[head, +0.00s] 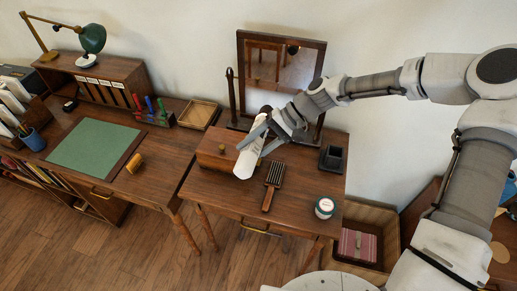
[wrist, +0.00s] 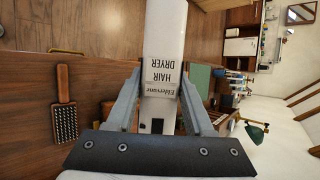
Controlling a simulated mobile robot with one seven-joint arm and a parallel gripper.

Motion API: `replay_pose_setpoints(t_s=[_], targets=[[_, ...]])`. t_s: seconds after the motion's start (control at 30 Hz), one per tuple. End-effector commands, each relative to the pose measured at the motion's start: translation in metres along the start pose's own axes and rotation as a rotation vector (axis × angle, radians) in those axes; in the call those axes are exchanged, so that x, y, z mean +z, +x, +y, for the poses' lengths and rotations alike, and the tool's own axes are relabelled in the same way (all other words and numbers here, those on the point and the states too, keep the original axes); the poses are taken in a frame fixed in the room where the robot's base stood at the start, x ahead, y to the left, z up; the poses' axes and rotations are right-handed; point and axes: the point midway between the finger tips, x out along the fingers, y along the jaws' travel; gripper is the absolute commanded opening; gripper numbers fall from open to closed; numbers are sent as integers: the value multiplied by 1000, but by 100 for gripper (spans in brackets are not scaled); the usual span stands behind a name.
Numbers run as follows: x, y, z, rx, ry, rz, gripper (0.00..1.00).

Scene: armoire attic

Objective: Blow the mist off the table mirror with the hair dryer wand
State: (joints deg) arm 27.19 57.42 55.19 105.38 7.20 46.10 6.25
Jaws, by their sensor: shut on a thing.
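The table mirror (head: 290,72) stands upright in a dark wooden frame at the back of the right-hand table. Its glass reflects wooden furniture; I cannot make out mist at this size, and my arm covers its lower part. My gripper (head: 262,136) is shut on the white hair dryer wand (head: 246,160), in front of and below the mirror glass. In the wrist view the wand (wrist: 164,35) lies between both fingers of my gripper (wrist: 160,85), its "HAIR DRYER" lettering facing the camera. In the head view the wand is tilted, its lower end toward the table front.
A wooden box (head: 212,150) with a knob, a brush (head: 272,186), a small round jar (head: 324,208) and a black holder (head: 332,159) stand on the table. A desk with a green mat (head: 93,150) adjoins at left. A crate (head: 383,225) sits at right.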

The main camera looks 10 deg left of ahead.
Motion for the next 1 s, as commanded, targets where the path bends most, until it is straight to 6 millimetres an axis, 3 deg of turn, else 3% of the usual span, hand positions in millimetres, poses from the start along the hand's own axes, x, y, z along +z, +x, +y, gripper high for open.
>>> replay_pose_setpoints(t_s=[1.0], targets=[[-16, 39, -43, -1, -2, 1, 0]])
